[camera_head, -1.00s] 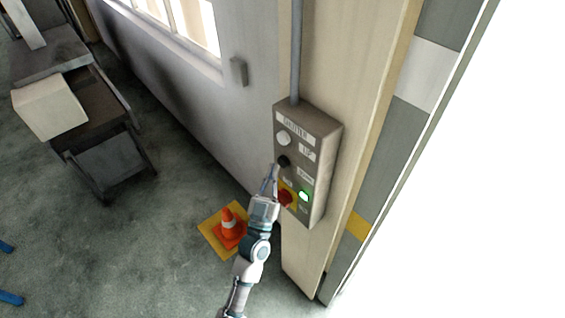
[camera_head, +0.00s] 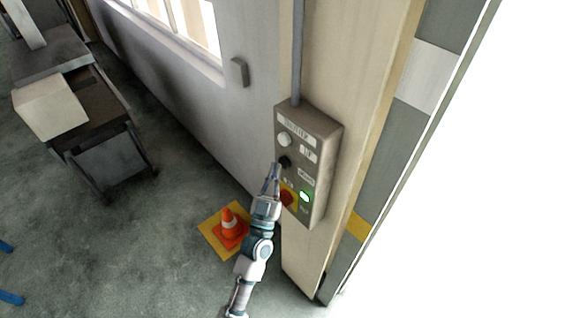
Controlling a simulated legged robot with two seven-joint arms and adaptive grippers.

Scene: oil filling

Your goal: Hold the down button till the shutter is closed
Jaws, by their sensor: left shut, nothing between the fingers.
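The shutter control box (camera_head: 322,160) is fixed on a beige post right of the middle. It has a white up button (camera_head: 284,139), a black down button (camera_head: 285,162), a red button (camera_head: 286,198) on yellow and a lit green light (camera_head: 305,196). My left gripper (camera_head: 276,166) is shut and empty, its fingertips at the lower left of the down button. I cannot tell whether they touch it. My right gripper is not in view.
An orange cone (camera_head: 229,229) stands on a yellow mat (camera_head: 209,237) on the floor left of my arm. A dark cart (camera_head: 104,125) with a pale box (camera_head: 48,106) stands at the left. A conduit (camera_head: 297,60) runs up from the control box.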

